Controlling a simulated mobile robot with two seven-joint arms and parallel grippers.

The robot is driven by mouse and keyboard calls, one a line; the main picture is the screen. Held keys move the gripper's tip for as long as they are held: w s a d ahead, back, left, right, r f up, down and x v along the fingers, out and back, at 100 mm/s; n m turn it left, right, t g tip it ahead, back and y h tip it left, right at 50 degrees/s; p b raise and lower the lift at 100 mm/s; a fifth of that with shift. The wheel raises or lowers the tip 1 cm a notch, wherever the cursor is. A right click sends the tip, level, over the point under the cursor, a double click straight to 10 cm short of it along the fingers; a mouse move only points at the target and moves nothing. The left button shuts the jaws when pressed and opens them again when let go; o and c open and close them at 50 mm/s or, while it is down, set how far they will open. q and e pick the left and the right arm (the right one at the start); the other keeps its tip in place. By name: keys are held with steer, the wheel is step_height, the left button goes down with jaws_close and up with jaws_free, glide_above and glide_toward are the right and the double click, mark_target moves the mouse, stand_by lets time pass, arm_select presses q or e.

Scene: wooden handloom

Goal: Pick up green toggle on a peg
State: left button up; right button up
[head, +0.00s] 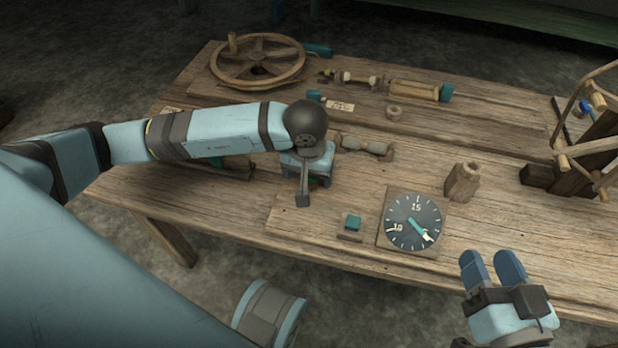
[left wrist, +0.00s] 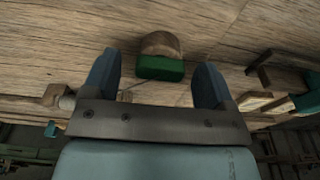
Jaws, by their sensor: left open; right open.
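The green toggle (left wrist: 160,68) sits on the end of a short round wooden peg (left wrist: 161,44) in the left wrist view. My left gripper (head: 306,178) is open and points down at the table's left part. In the left wrist view its two blue fingers stand on either side of the toggle, with gaps left and right. My right gripper (head: 489,257) is open and empty near the table's front right edge.
The wooden table (head: 300,225) carries a spoked wheel (head: 257,61), a dial (head: 412,222), a teal button block (head: 353,223), a wooden spindle (head: 364,146) and an upright wooden holder (head: 462,182). A wooden frame (head: 597,145) stands at the right.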

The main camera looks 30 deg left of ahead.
arm_select(q)
steer(key=c, duration=1)
